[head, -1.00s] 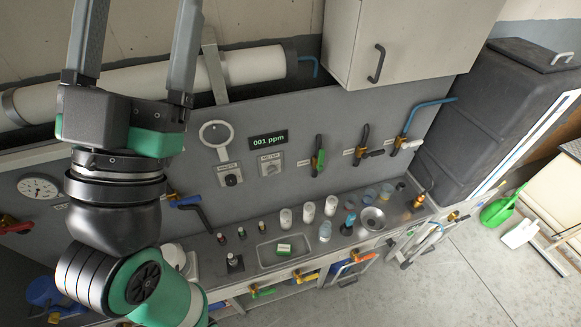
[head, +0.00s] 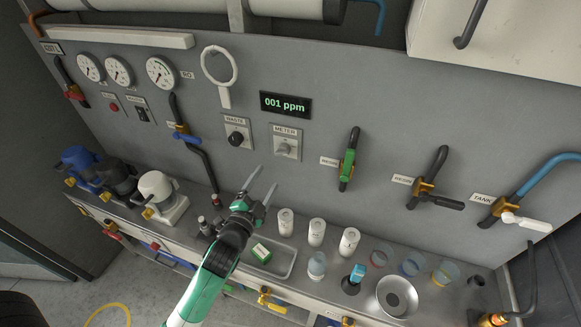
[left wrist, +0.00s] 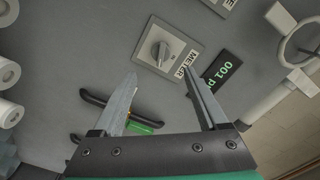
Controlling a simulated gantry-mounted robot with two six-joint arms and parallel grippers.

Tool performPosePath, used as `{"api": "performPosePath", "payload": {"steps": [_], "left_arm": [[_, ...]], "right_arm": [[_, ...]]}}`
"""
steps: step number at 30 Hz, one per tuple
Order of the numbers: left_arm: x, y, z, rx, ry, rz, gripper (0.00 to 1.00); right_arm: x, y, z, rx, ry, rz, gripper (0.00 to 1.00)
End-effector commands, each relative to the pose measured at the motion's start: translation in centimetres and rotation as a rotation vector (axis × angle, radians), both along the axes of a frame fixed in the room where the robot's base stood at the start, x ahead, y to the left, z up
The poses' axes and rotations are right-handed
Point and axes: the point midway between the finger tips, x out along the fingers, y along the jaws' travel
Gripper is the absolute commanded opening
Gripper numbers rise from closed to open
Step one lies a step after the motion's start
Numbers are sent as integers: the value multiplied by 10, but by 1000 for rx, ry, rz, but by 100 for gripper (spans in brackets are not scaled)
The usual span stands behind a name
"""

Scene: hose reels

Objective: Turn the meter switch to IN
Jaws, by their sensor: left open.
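The meter switch (head: 283,148) is a grey knob on a square light plate labelled METER, on the grey panel below the 001 ppm display (head: 286,105). It also shows in the left wrist view (left wrist: 160,50), beyond the fingertips. I cannot read its position marks. My left gripper (head: 262,186) is open and empty, below and a little left of the switch, apart from it. In the left wrist view the open fingers (left wrist: 158,82) point toward the panel near the switch plate. My right gripper is not in view.
The WASTE switch (head: 235,138) with a black knob sits left of the meter switch. A green-handled valve (head: 347,165) is to the right. Below, the bench holds a tray (head: 284,262), white canisters (head: 317,232), cups and a metal bowl (head: 397,296). A ring holder (head: 220,68) juts from the panel.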

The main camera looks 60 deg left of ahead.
Motion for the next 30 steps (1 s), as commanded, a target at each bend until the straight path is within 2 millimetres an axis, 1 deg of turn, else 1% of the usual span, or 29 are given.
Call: {"api": "performPosePath", "payload": {"steps": [1, 5, 8, 11, 18, 21, 25, 30], "left_arm": [[-1, 2, -1, 1, -3, 4, 76], [2, 3, 2, 1, -4, 4, 76], [9, 9, 2, 2, -5, 3, 76], [23, 21, 3, 1, -7, 4, 76], [64, 56, 1, 1, -6, 3, 76], [77, 67, 1, 1, -6, 2, 76], [87, 75, 2, 0, -5, 3, 76], [89, 77, 2, 1, -6, 2, 76]], "right_arm": [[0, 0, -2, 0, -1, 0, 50], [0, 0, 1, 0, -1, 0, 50], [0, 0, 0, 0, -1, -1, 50], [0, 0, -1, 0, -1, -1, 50], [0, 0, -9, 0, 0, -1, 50], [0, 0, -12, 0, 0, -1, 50], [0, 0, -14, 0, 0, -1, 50], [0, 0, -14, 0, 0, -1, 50]]}}
